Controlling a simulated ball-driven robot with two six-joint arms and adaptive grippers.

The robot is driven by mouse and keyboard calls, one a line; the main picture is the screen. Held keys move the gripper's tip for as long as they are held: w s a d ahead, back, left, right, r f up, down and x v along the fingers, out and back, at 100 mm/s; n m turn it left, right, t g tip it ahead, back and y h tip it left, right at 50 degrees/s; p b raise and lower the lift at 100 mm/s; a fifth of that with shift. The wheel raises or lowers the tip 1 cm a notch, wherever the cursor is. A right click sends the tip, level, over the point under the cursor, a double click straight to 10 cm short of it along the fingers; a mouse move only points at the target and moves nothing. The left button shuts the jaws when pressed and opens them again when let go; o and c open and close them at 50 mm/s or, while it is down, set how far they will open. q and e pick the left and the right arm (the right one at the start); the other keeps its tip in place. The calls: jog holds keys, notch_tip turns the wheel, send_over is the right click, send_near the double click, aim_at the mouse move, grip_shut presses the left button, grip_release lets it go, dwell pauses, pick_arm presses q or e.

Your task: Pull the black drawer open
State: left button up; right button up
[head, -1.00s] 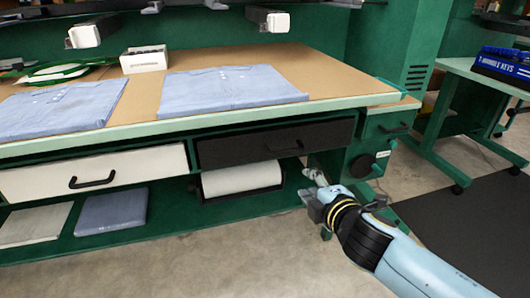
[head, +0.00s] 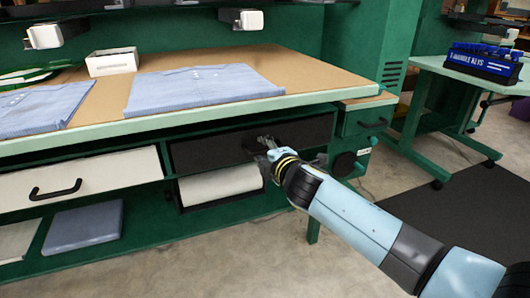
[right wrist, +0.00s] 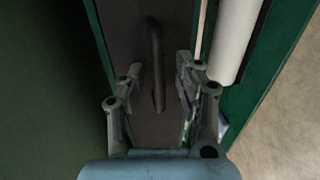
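The black drawer (head: 205,152) sits under the bench top, right of a white drawer, and looks shut. Its dark bar handle (right wrist: 155,55) shows in the right wrist view; in the head view my gripper mostly covers it. My right gripper (head: 266,146) is at the drawer front. In the right wrist view the fingers of my right gripper (right wrist: 159,78) are apart, with the handle between them and gaps on both sides. The handle runs lengthwise between the fingers. My left gripper is not in view.
The white drawer (head: 85,180) has a black handle. A white paper roll (head: 220,185) hangs just below the black drawer. A green cabinet (head: 362,117) stands to the right. Folded blue shirts (head: 205,88) lie on the bench. The floor in front is clear.

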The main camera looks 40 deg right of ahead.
jog(key=shift+c, duration=0.4)
grip_shut()
